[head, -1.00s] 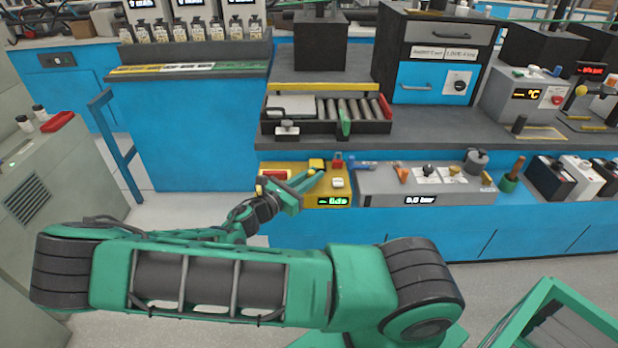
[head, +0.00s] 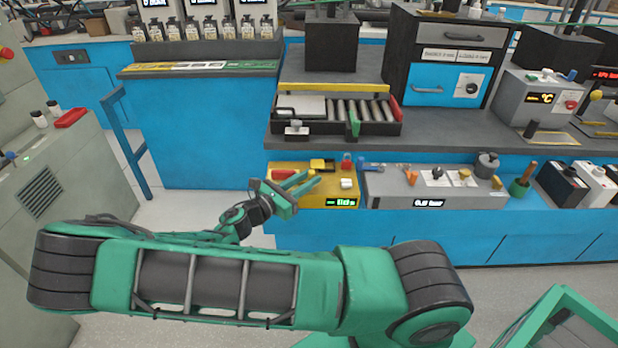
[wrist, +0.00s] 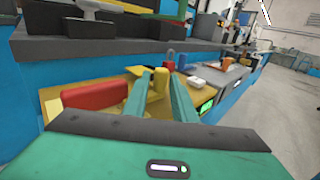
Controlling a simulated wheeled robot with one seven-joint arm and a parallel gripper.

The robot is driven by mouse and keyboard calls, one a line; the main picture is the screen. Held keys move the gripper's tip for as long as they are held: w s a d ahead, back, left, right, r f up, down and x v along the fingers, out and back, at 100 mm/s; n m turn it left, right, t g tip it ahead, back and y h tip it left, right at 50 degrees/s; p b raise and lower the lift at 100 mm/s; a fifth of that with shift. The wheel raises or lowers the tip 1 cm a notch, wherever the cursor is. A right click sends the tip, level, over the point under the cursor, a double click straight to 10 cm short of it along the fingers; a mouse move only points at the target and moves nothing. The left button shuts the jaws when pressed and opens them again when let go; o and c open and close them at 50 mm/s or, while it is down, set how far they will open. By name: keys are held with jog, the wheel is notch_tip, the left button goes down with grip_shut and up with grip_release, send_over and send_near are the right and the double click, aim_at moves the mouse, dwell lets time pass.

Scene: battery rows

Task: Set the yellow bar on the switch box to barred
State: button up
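The yellow switch box (head: 352,190) stands on the lower blue ledge, with a red piece, a white knob and a green-lit display on it. The yellow bar (head: 323,164) shows as a yellow block at the top of the box. In the wrist view an upright yellow piece (wrist: 160,82) stands between the lines of my fingers, perhaps part of the bar. My gripper (head: 312,179) reaches over the box from the left. Its green fingers are apart in the wrist view (wrist: 160,76). I cannot tell whether they touch the yellow piece.
A grey box (head: 435,190) with knobs and a display stands right beside the switch box. A dark shelf edge (head: 420,142) with a roller tray (head: 350,125) lies above and behind. A red block (wrist: 95,95) lies left of my fingers. Open floor lies in front.

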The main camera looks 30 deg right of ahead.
jog(key=s+a, duration=0.1)
jog(key=a, duration=0.7)
jog(key=shift+s+a, duration=0.3)
